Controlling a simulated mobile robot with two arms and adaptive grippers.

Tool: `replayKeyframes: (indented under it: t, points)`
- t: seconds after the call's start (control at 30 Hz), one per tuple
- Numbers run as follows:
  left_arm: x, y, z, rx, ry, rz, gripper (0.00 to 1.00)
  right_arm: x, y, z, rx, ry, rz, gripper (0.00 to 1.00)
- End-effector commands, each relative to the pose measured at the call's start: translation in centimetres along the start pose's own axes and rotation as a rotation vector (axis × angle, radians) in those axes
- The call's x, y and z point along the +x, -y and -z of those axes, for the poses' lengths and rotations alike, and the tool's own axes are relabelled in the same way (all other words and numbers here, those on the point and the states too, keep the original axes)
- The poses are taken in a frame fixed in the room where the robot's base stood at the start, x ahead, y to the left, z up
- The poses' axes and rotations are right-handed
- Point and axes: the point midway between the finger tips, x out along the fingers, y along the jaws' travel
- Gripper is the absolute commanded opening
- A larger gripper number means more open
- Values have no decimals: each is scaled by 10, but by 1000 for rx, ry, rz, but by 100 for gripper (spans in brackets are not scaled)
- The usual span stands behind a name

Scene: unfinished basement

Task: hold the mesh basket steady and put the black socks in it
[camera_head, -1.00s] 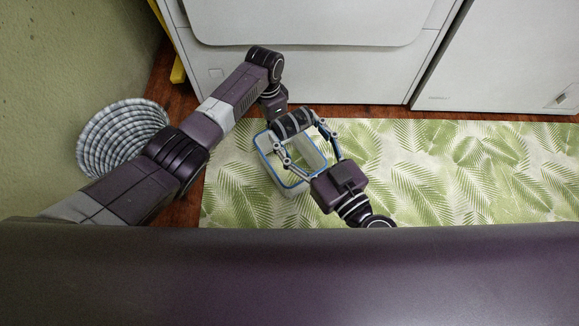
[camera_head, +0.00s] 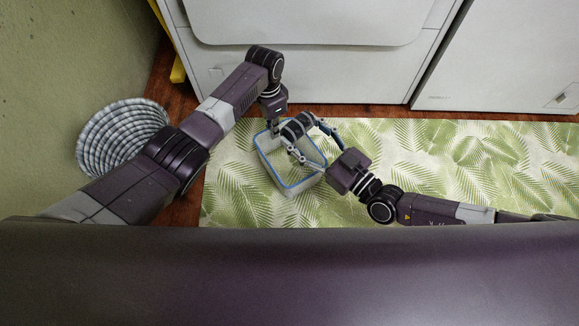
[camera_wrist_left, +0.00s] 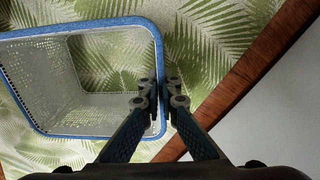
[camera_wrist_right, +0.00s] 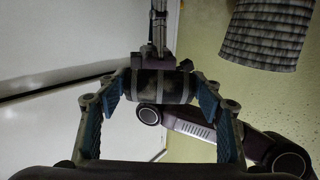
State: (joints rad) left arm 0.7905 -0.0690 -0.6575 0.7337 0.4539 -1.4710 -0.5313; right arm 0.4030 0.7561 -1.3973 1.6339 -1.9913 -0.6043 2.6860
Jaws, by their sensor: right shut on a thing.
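The mesh basket (camera_head: 306,186), pale with a blue rim, stands upright on the leaf-patterned mat. It also shows in the left wrist view (camera_wrist_left: 92,133), where its visible inside is empty. My left gripper (camera_head: 274,128) is at its back left corner, its fingertips (camera_wrist_left: 161,95) closed on either side of the rim. My right gripper (camera_head: 307,138) is shut on the black socks (camera_head: 297,126), a dark roll with grey bands. It holds them above the back part of the basket. The right wrist view shows the roll (camera_wrist_right: 160,86) between the two fingers.
A grey woven laundry basket (camera_head: 108,140) stands at the left by the green wall. White appliances (camera_head: 310,70) stand just behind the mat (camera_head: 450,165).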

Motion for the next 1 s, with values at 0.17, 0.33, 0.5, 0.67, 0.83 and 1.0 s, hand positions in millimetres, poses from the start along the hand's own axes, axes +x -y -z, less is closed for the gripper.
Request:
replayKeyframes:
  t: [0.17, 0.33, 0.5, 0.67, 0.83, 1.0]
  points:
    - [0, 0, 0, 0, 0, 0, 0, 0, 0, -22, 0, 2, 0, 13]
    - [0, 0, 0, 0, 0, 0, 0, 0, 0, -36, 0, 1, -1, 13]
    - [0, 0, 0, 0, 0, 0, 0, 0, 1, -42, 1, 0, 0, 13]
    - [0, 0, 0, 0, 0, 0, 0, 0, 1, -42, 1, 0, 0, 13]
    - [0, 0, 0, 0, 0, 0, 0, 0, 0, -42, 1, 0, 0, 73]
    - [0, 0, 0, 0, 0, 0, 0, 0, 0, -42, 0, 1, -1, 81]
